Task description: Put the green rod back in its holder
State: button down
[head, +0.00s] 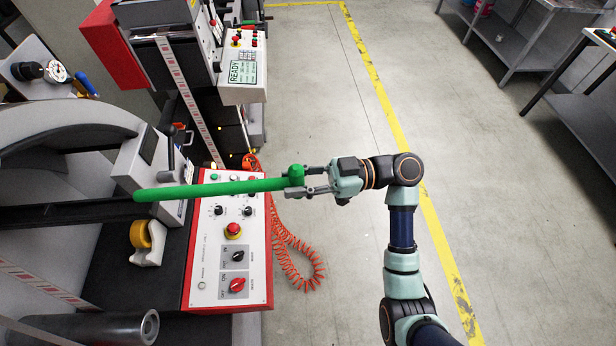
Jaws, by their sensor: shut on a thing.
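The green rod (215,188) is a long straight bar with a short thick knob at its right end. My gripper (300,185) is shut on the rod at this knob end. The rod lies nearly level in the picture and reaches left over the control panel to the machine. Its left tip overlaps the grey machine block in the picture; I cannot tell whether it touches anything. I cannot make out a holder for the rod with certainty.
The red-edged control panel (217,270) with knobs and a red button (233,230) lies under the rod. A tape dispenser (147,243) sits left of it. An orange coiled hose (297,258) hangs beside the panel. The floor at right is clear up to the metal tables (575,110).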

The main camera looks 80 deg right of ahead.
aim_at(200, 194)
jog(key=shift+w+d+f+p+x, duration=0.15)
jog(key=shift+p+x, duration=0.4)
jog(key=shift+x, duration=2.45)
jog(key=shift+d+f+p+x, duration=0.3)
jog(key=shift+p+x, duration=0.25)
jog(key=shift+x, duration=2.5)
jog(key=shift+w+d+f+p+x, duration=0.15)
jog(key=shift+p+x, duration=0.4)
jog(key=shift+x, duration=2.45)
jog(key=shift+f, duration=0.1)
jog(key=shift+f, duration=0.1)
jog(key=shift+w+a+f+b, duration=0.1)
jog(key=shift+w+b, duration=0.2)
jog(key=shift+b, duration=0.4)
jog(key=shift+f+b, duration=1)
jog(key=shift+b, duration=0.7)
jog(key=c, duration=0.8)
grip_release()
